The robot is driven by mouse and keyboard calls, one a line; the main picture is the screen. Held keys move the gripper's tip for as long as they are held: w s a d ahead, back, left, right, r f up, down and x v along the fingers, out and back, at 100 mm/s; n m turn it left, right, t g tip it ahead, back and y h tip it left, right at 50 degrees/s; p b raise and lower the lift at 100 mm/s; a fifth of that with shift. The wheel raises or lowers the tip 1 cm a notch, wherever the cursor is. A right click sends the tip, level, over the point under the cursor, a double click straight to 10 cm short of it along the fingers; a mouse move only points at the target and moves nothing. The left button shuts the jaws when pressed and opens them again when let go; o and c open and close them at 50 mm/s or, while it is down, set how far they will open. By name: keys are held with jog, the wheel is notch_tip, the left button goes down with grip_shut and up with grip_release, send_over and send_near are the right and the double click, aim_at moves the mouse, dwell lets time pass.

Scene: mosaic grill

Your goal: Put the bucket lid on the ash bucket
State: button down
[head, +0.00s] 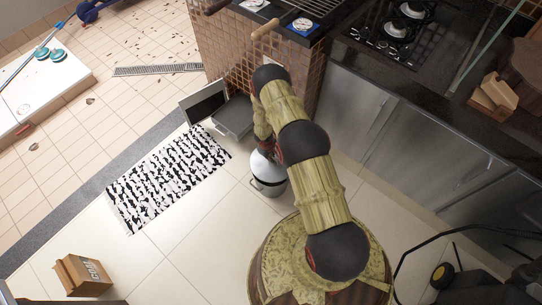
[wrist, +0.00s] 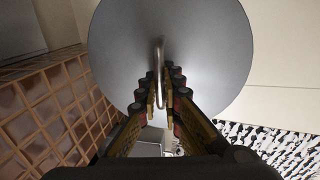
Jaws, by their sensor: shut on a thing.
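The bucket lid (wrist: 215,50) is a smooth grey disc with a thin upright handle loop at its middle. It fills much of the wrist view. My gripper (wrist: 160,85) is shut on that handle, one finger on each side. In the head view the ash bucket (head: 271,187) stands upright on the pale tiles beside my arm, a light metal pail with a dark band. A pale rounded surface, seemingly the lid (head: 262,167), shows at its top, partly behind my arm. I cannot tell whether the lid touches the rim. My gripper is hidden by the arm there.
A black-and-white mat (head: 168,178) lies left of the bucket. An open dark metal drawer or box (head: 233,117) projects behind it from the tiled grill counter (head: 235,55). Steel cabinets (head: 400,145) line the right. A cardboard box (head: 82,275) sits front left.

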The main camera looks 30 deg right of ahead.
aim_at(268, 163)
jog(key=shift+f+b, duration=2)
jog(key=shift+f, duration=0.4)
jog(key=shift+s+f+b, duration=0.1)
jog(key=shift+f+b, duration=0.4)
jog(key=shift+f, duration=0.1)
jog(key=c, duration=1.9)
grip_release()
notch_tip(268, 163, up, 12)
jog(key=a, duration=0.2)
jog(key=shift+s+f, duration=0.15)
jog(key=shift+s, duration=0.15)
jog(key=shift+a, duration=0.1)
